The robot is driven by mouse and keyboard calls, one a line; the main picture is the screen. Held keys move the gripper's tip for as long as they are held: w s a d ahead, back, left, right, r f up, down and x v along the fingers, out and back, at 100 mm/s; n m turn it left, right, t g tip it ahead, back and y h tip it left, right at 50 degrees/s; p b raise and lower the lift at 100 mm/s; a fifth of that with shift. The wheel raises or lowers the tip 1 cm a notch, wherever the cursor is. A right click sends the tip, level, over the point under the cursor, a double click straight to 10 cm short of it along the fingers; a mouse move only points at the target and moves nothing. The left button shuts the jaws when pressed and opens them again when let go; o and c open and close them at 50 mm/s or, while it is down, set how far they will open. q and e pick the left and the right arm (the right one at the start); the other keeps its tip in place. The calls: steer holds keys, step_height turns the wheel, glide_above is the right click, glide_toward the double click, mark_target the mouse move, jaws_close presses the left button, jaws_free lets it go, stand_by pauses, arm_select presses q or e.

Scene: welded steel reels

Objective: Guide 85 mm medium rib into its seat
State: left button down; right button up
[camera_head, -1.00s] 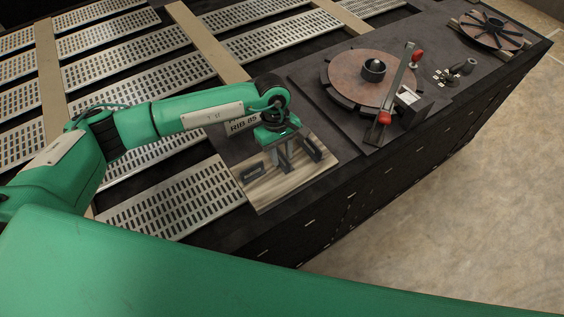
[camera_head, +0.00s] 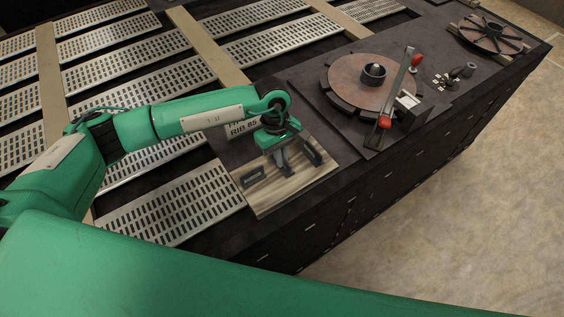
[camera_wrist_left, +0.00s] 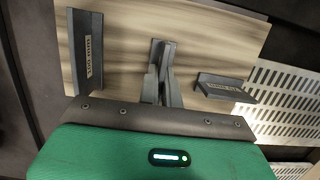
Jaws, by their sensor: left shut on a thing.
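My left gripper (camera_head: 281,160) is over the wooden board, its fingers close together on a dark rib (camera_wrist_left: 158,50). In the left wrist view, the fingers (camera_wrist_left: 161,90) cover most of that rib, which still appears to be at the board. Two other dark ribs with labels lie on the board, one on the left (camera_wrist_left: 88,50) and one on the right (camera_wrist_left: 222,87). The seat side is a brown reel disc (camera_head: 356,80) with dark blocks around its rim and a hub (camera_head: 373,73) in the middle. My right gripper is out of view.
The wooden board (camera_head: 272,202) lies near the table's front edge, beside a sign reading RIB 85 (camera_head: 243,128). A bar with red handles (camera_head: 400,90) crosses the disc's right side. A ribbed reel (camera_head: 490,33) and small parts (camera_head: 457,73) stand further right. Slotted panels (camera_head: 180,205) fill the left.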

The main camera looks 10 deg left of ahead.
arm_select(q)
steer(key=shift+r, duration=0.55)
steer(key=shift+r+p, duration=0.65)
steer(key=shift+r, duration=3.7)
steer(key=s+a+m+y, duration=0.1)
steer(key=s+a+m, duration=0.6)
steer(key=a+m, duration=0.2)
steer(key=shift+s+a+r+g+y, duration=0.2)
steer(key=shift+s+a+g+y, duration=0.15)
steer(key=shift+a, duration=0.65)
